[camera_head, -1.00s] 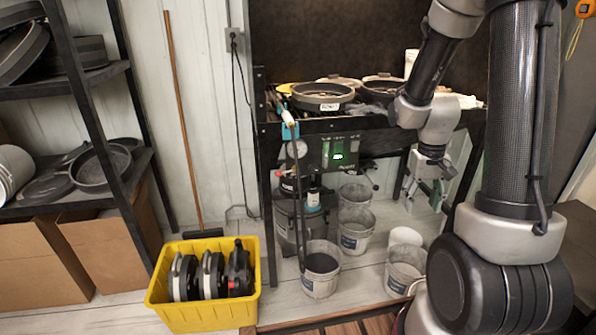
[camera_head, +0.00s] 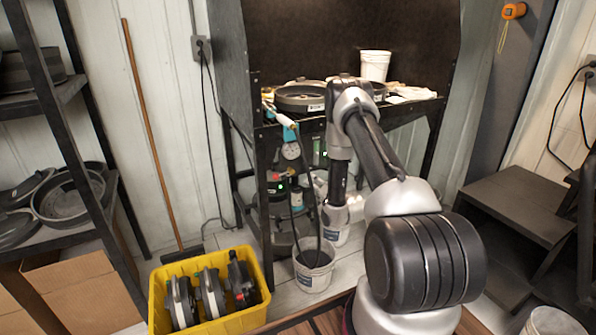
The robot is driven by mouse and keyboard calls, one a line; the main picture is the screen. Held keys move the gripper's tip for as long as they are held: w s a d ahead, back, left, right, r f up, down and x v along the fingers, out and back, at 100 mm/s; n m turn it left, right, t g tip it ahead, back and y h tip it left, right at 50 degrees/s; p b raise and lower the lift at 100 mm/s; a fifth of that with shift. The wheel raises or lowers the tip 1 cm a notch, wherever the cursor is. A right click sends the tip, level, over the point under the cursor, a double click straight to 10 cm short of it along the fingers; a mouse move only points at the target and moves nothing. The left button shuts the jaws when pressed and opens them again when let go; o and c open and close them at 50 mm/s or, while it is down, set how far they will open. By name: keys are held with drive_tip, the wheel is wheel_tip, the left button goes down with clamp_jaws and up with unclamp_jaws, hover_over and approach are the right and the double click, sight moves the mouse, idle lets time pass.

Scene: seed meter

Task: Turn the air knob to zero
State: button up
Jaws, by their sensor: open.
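The dark meter stand's control panel (camera_head: 319,155) is under the black workbench, and my arm covers most of it. Only a thin strip with a green glow shows left of my arm. A round white gauge (camera_head: 291,151) hangs to the left of the panel, and a small green light (camera_head: 282,184) glows lower down. I cannot make out the air knob. My arm rises from my base, bends over near the bench edge and drops in front of the panel. My gripper cannot be made out, as the arm's lower end hides that area.
The black workbench holds a round dark pan (camera_head: 299,104) and a white bucket (camera_head: 375,66). A grey bucket (camera_head: 313,277) stands on the floor below. A yellow crate (camera_head: 211,327) with dark meters is at lower left. Shelves are at left, dark steps (camera_head: 515,205) at right.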

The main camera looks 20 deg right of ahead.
sight(308, 169)
drive_tip(key=shift+m+t, duration=0.6)
drive_tip(key=shift+t, duration=0.3)
drive_tip(key=w+r, duration=0.1)
drive_tip(key=w, duration=0.1)
drive_tip(key=w+r, duration=0.1)
drive_tip(key=w, duration=0.2)
drive_tip(key=w+r, duration=0.2)
drive_tip(key=w, duration=0.1)
drive_tip(key=shift+w+a, duration=0.1)
drive_tip(key=shift+a, duration=0.05)
drive_tip(key=shift+c, duration=0.3)
drive_tip(key=c, duration=1)
